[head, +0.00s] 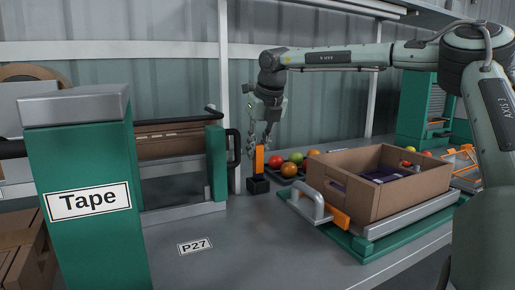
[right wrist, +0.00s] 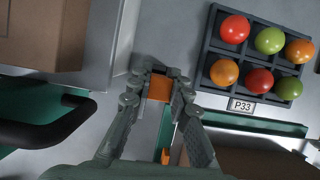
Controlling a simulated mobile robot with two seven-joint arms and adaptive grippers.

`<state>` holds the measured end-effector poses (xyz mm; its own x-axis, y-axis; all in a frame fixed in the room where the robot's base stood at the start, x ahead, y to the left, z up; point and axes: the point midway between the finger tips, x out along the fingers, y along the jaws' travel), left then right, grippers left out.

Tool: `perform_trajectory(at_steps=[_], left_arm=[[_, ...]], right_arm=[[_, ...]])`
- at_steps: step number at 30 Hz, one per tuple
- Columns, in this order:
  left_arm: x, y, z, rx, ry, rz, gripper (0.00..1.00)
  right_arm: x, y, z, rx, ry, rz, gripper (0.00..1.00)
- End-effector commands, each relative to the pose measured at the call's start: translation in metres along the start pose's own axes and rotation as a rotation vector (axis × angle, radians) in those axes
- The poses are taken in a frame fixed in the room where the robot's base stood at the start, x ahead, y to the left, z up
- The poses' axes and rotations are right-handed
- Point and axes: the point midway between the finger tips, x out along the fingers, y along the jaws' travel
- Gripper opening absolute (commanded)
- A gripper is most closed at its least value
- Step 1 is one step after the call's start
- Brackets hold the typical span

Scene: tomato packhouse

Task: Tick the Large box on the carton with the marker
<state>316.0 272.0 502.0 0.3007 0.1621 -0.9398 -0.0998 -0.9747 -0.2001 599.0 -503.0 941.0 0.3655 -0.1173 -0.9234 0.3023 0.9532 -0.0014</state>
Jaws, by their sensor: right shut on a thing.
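My right gripper (head: 259,142) points down and is shut on the top of the orange marker (head: 259,159). The marker stands upright, its lower end at a small black block (head: 258,185) on the bench; I cannot tell whether it is seated in the block. In the right wrist view the gripper (right wrist: 160,82) has the orange marker (right wrist: 159,89) between its fingertips. An open brown carton (head: 352,198) stands to the right, apart from the gripper. No printed Large box shows on its visible sides. My left gripper is out of view.
A dark tray (right wrist: 252,60) of red, green and orange tomatoes lies near the marker. The carton rests on a green and grey stand (head: 360,246) with a metal handle (head: 312,202). A green Tape post (head: 90,190) stands left. The bench around label P27 (head: 195,246) is clear.

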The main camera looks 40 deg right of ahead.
Motion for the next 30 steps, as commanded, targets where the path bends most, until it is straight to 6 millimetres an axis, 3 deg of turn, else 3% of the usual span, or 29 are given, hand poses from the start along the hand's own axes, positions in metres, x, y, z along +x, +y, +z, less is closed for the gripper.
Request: perform_trajectory(at_steps=[30], left_arm=[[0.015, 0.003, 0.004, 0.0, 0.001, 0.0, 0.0]], right_arm=[[0.019, 0.0, -0.008, 0.0, 0.0, 0.0, 0.0]])
